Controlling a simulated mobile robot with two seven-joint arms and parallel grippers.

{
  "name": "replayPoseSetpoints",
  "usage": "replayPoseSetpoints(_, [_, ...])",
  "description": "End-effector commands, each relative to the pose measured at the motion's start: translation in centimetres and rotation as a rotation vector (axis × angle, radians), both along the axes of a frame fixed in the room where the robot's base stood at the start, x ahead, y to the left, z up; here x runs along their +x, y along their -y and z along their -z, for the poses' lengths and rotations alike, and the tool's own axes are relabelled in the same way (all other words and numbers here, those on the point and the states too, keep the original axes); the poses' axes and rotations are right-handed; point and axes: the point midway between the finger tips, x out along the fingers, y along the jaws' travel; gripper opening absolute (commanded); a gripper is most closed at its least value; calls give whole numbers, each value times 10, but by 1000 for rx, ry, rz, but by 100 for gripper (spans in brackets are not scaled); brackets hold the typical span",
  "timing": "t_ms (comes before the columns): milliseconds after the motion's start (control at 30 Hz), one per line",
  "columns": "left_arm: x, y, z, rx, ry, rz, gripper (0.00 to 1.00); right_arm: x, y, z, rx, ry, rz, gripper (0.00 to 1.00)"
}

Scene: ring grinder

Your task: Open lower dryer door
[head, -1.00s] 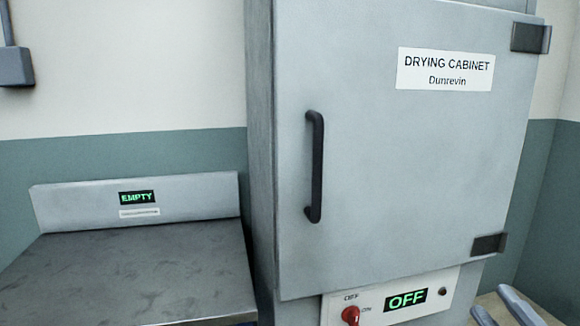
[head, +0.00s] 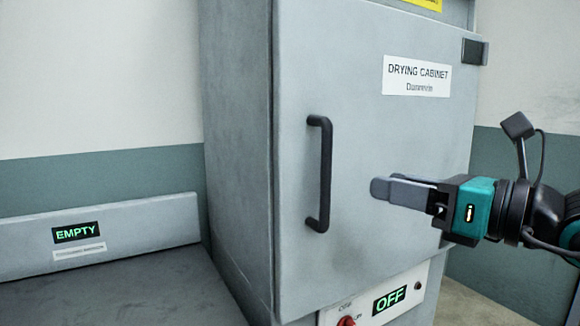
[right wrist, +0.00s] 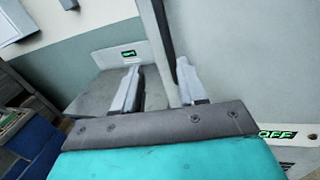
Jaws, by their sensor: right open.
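The grey drying cabinet door (head: 380,140) is shut, with a label reading "DRYING CABINET". Its black vertical handle (head: 326,175) is on the door's left side. My right gripper (head: 378,189) comes in from the right in front of the door, with its fingertips a short way right of the handle. In the right wrist view, my right gripper (right wrist: 158,68) is open and empty. The handle (right wrist: 162,28) there lies beyond the fingertips, roughly in line with the gap between them. My left gripper is not in view.
A panel with a green "OFF" display (head: 389,299) and a red knob (head: 346,321) sits below the door. A dark hinge (head: 474,51) is at the door's upper right. A metal worktop (head: 110,295) with an "EMPTY" display (head: 76,232) stands to the left.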

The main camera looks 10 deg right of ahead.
Motion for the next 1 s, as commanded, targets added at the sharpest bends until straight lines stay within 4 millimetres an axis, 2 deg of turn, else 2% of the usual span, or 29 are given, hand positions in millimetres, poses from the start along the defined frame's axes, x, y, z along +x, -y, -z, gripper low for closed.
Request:
replayPoseSetpoints(167, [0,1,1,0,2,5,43,0,11,-11,-71,51,71,41])
replayPoseSetpoints(367, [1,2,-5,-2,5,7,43,10,7,-15,-72,54,77,41])
replayPoseSetpoints(633, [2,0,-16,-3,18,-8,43,47,-18,-16,-71,54,73,41])
replayPoseSetpoints(800, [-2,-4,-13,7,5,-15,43,77,-35,-15,-70,54,73,41])
replayPoseSetpoints(1000, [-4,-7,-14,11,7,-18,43,101,-50,-14,-71,54,74,41])
